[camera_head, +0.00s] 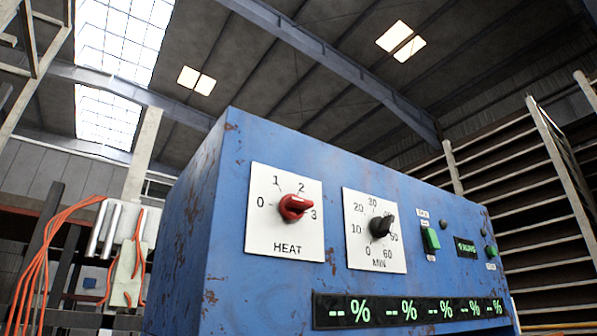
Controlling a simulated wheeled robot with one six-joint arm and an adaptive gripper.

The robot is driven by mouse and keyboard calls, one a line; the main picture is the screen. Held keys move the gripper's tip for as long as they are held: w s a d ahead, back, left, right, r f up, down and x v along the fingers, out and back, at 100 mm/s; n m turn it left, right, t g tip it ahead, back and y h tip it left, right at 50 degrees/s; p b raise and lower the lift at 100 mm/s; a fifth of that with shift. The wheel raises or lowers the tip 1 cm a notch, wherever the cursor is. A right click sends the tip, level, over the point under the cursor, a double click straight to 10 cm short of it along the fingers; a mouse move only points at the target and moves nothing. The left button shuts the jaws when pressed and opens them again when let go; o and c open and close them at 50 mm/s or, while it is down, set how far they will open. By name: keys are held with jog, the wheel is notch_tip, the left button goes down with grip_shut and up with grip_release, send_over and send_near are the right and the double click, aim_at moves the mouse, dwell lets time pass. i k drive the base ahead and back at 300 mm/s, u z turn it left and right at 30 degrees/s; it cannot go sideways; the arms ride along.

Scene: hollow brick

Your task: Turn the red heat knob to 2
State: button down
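The red heat knob (293,207) sits on a white square plate (285,240) marked HEAT, with 0, 1, 2 and 3 around it. The plate is on the front of a blue, rust-spotted control box (230,270). The knob's grip points to the right, at or near the 3 and past the 2. I cannot tell its exact angle. My gripper is not in view, and nothing touches the knob.
Right of the heat plate is a black MIN knob (381,226) on a similar plate. Further right are green buttons (430,239) and a small display (466,248). A percent display strip (410,310) runs below. Orange cables (50,250) hang at left. The space before the panel looks clear.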

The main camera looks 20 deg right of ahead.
aim_at(292, 206)
jog(key=k, duration=1.2)
jog(key=u, duration=0.2)
jog(key=i, duration=0.75)
jog(key=u, duration=0.25)
